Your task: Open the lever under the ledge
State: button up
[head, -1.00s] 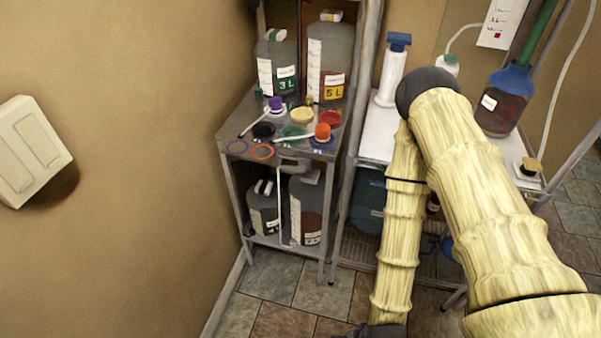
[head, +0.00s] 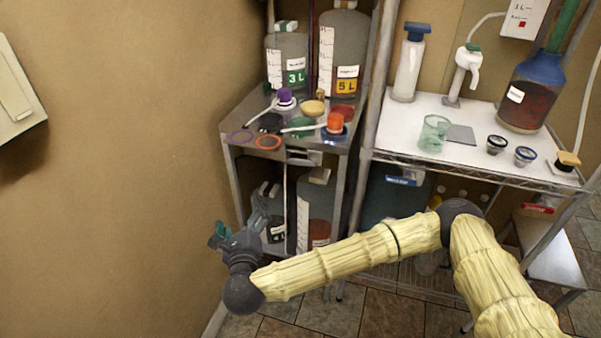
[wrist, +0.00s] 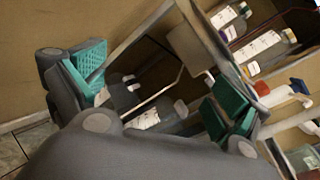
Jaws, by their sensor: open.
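The steel ledge of the left rack (head: 228,128) carries caps and rings. A short grey fitting (head: 304,157) shows under its front edge, with a thin pale tube hanging down. I cannot make out the lever clearly in the head view. In the wrist view a pale elbow piece (wrist: 207,77) and a thin tube (wrist: 160,94) show beyond the fingers. My gripper (head: 240,224) is open and empty, with teal finger pads. It is left of and lower than the fitting, in front of the lower shelf, apart from it. The open fingers also show in the wrist view (wrist: 160,86).
Labelled bottles, one marked 5 L (head: 344,60), stand above the ledge. A large bottle (head: 316,205) stands on the lower shelf behind my arm. A white table (head: 400,125) with glassware is at right. The wall (head: 120,180) is close at left.

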aim_at(301, 161)
jog(key=w+d+r+m+h+b, duration=0.2)
jog(key=w+d+r+m+h, duration=0.1)
jog(key=w+d+m+h, duration=0.5)
jog(key=d+m, duration=0.3)
jog(key=shift+d+r+h+b, duration=0.3)
jog(key=shift+d+r+b, duration=0.05)
jog(key=shift+w+a, duration=0.2)
jog(key=shift+w, duration=0.05)
jog(key=shift+w+f+b, duration=0.1)
jog(key=shift+w+b, duration=0.2)
jog(key=shift+b, duration=0.2)
jog(key=shift+w+d+b, duration=0.3)
jog(key=shift+w, duration=0.1)
jog(key=shift+d+x, duration=0.15)
jog(key=shift+x, duration=2.1)
jog(key=shift+d+x, duration=0.15)
jog(key=shift+x, duration=2.05)
jog(key=shift+s, duration=0.1)
